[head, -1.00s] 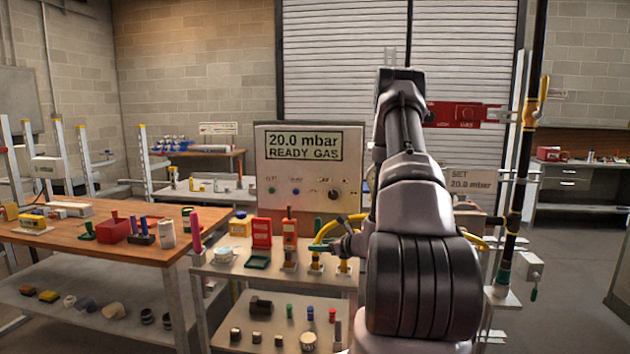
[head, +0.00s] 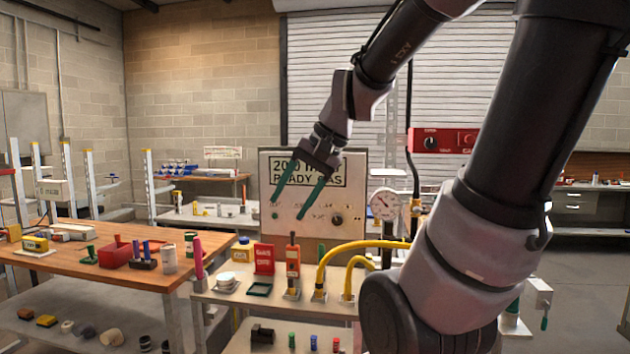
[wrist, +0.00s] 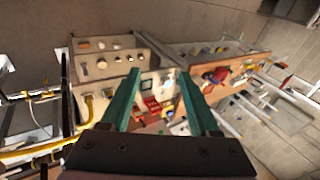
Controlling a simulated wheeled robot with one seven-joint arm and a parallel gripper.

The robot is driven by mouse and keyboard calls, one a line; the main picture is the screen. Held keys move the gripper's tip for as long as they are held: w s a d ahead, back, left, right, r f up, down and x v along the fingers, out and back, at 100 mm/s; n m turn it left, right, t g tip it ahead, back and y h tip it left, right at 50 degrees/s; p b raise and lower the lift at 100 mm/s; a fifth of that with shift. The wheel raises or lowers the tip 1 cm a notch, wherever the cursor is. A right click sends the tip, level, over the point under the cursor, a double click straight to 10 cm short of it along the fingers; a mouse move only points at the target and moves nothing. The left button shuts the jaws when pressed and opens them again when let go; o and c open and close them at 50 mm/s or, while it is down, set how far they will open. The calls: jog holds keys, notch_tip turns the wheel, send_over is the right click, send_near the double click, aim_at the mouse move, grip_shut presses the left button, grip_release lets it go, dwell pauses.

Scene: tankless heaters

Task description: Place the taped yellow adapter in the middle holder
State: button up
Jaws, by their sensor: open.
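My gripper (head: 296,205) has two long green fingers, apart and empty. It hangs above the small cart, in front of the gas panel in the head view, and shows open in the wrist view (wrist: 160,82). Small holders stand in a row on the cart top: the left one (head: 292,292) carries an orange tool (head: 293,264), the middle one (head: 319,295) and right one (head: 347,297) have yellow hose ends (head: 322,272) at them. I cannot make out tape on any yellow piece, so I cannot tell which is the taped adapter.
A red card (head: 264,260) and green frame (head: 260,289) are on the cart. The panel (head: 340,205) stands behind; yellow hoses arch at right.

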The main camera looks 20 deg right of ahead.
jog(key=s+d+r+n+t+h, duration=0.2)
jog(key=s+d+r, duration=0.1)
jog(key=r, duration=0.1)
jog(key=shift+s+t, duration=0.3)
